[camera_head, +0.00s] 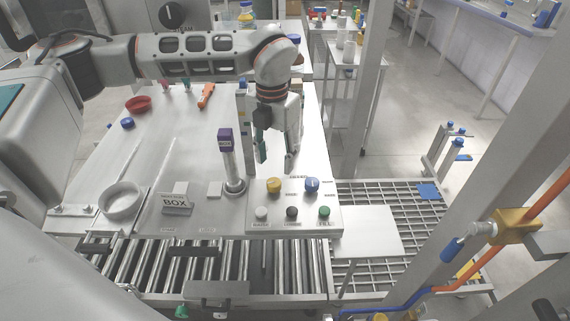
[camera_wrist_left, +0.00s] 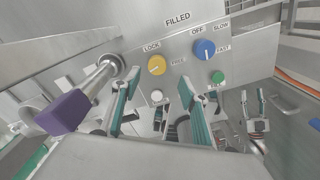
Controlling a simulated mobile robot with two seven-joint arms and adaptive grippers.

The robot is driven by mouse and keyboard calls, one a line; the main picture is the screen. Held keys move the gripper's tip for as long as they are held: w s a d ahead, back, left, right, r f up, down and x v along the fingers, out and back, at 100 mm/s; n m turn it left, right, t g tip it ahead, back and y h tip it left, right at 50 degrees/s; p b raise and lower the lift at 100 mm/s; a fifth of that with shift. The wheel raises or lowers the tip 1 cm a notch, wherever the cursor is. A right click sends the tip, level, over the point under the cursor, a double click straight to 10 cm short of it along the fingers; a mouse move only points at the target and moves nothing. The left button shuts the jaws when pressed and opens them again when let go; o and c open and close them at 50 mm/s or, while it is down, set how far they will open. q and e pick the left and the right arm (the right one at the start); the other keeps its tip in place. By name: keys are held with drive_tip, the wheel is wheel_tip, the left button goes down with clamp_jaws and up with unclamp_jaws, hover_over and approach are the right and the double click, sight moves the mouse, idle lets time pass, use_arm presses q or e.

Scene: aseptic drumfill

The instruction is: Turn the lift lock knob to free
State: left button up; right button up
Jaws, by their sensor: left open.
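The lift lock knob is the yellow knob (camera_head: 274,185) at the back left of the sloped control panel (camera_head: 327,220). In the left wrist view the yellow knob (camera_wrist_left: 156,65) sits between the words LOCK and FREE; I cannot tell clearly which word its mark points at. My left gripper (camera_head: 276,160) hangs just behind and above the knob, fingers pointing down. In the wrist view its fingers (camera_wrist_left: 158,90) are spread apart, with nothing between them and the knob beyond their tips. The gripper appears apart from the knob. My right gripper does not show in the head view.
A blue knob (camera_head: 312,185) sits right of the yellow one. White, black and green buttons (camera_head: 324,211) line the panel's front. A post with a purple top (camera_head: 225,140) stands close left of the gripper. A roller conveyor (camera_head: 220,260) runs in front.

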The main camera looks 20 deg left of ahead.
sight(274, 182)
use_arm(q)
drive_tip(key=shift+a+r, duration=0.15)
drive_tip(key=shift+a, duration=0.15)
drive_tip(key=f, duration=0.3)
drive_tip(key=shift+s, duration=0.25)
wheel_tip(274, 182, down, 4)
drive_tip(key=shift+r, duration=0.25)
drive_tip(key=shift+w+f, duration=0.1)
drive_tip(key=shift+f, duration=0.4)
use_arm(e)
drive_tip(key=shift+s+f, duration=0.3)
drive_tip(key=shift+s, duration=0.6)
use_arm(q)
drive_tip(key=c, duration=1.1)
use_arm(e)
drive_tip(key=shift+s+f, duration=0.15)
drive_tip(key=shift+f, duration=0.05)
